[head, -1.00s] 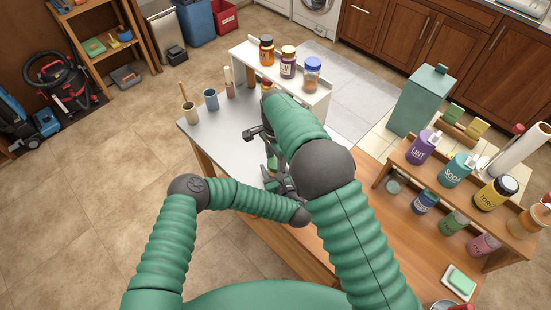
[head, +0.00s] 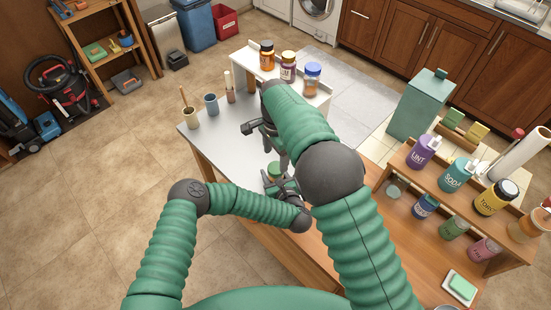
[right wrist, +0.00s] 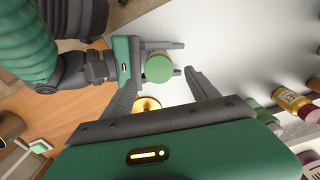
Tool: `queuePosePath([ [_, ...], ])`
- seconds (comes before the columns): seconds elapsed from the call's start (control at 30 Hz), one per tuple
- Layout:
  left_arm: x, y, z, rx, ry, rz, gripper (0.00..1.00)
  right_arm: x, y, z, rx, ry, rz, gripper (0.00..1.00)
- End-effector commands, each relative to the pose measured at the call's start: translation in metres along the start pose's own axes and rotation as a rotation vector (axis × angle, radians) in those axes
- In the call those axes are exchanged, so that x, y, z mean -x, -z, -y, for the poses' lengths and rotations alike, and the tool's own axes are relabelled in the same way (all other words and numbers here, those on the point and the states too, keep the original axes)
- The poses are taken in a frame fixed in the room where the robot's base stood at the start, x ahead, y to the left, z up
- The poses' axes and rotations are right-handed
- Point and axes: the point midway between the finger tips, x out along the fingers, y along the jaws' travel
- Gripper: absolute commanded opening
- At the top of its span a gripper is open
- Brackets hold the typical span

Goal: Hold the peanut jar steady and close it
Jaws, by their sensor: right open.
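The jar (right wrist: 158,52) with a green lid (right wrist: 158,69) on top stands on the pale worktop, in the right wrist view. Its label cannot be read. The green lid also shows in the head view (head: 275,168). My left gripper (right wrist: 176,60) has its fingers on both sides of the jar; it shows small in the head view (head: 277,184). My right gripper (right wrist: 163,76) is open and empty, its fingers spread above the jar. In the head view the right gripper (head: 266,132) is partly hidden by its own arm.
A gold round piece (right wrist: 147,104) shows beside a right finger. Several jars, including an orange one (head: 267,55), stand on a white shelf (head: 321,101) at the back. Cups (head: 211,104) stand at the worktop's left. A wooden rack (head: 510,230) holds bottles at the right.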

Motion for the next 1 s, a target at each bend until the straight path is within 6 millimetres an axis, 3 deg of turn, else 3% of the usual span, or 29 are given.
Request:
queuePosePath([
  [0.27,0.0,0.0,0.0,0.0,0.0,0.001,0.0,0.001,0.0,0.0,0.072,0.0,0.0,0.65],
  [0.37,0.0,-0.001,0.0,0.0,0.0,0.001,0.0,0.005,0.0,0.0,0.26,0.001,0.0,0.65],
  [0.73,0.0,-0.001,0.0,0.001,0.0,0.001,0.0,0.025,0.0,0.0,1.406,0.002,0.0,0.65],
  [0.9,0.0,-0.001,0.0,0.001,0.0,0.001,0.0,0.03,0.0,-0.001,1.7,0.001,-0.001,0.65],
  [1.0,0.0,-0.001,0.0,0.001,0.0,0.001,0.0,0.031,0.0,-0.001,1.76,0.001,-0.001,0.65],
])
